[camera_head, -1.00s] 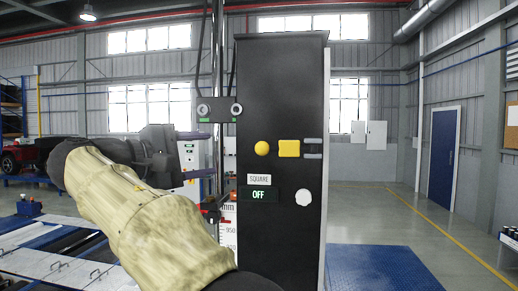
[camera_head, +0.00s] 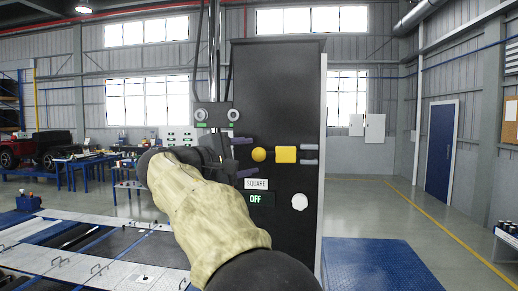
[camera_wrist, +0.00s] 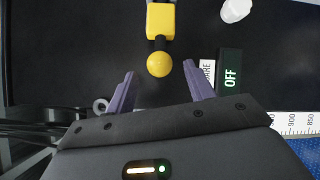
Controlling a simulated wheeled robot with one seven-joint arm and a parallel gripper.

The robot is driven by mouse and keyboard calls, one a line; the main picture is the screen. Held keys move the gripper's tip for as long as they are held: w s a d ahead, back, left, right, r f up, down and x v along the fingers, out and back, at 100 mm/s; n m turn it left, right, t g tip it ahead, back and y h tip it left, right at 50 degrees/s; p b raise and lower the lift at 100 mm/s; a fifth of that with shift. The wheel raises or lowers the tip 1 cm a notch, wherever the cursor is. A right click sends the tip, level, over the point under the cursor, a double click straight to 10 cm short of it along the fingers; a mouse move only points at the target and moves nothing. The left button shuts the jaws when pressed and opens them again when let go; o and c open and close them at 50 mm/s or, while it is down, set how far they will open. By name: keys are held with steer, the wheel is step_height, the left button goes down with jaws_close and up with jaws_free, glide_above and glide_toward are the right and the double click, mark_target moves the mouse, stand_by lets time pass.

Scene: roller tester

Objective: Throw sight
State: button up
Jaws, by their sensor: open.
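A yellow ball knob (camera_head: 259,154) sits beside a yellow block (camera_head: 286,154) on the face of a black column (camera_head: 280,90). In the wrist view, a short dark stem joins the ball (camera_wrist: 159,64) to the block (camera_wrist: 160,20). A display (camera_head: 261,199) below reads OFF, with a label (camera_head: 257,184) reading SQUARE in the head view. My gripper (camera_head: 243,157) is open and empty, just left of the ball. In the wrist view, its purple fingertips (camera_wrist: 158,84) point at the ball, which lies just past them and between their lines.
A white round knob (camera_head: 300,202) is on the column's lower right. A box with two round fittings (camera_head: 217,115) hangs at its left edge. A blue floor plate (camera_head: 375,264) lies to the right. A red vehicle (camera_head: 45,148) stands far left.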

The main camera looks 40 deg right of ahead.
mark_target(254, 156)
steer(key=d, duration=0.1)
steer(key=d+p, duration=0.1)
steer(key=d, duration=0.2)
steer(key=shift+w+d, duration=0.25)
steer(key=shift+d, duration=0.15)
jaws_close()
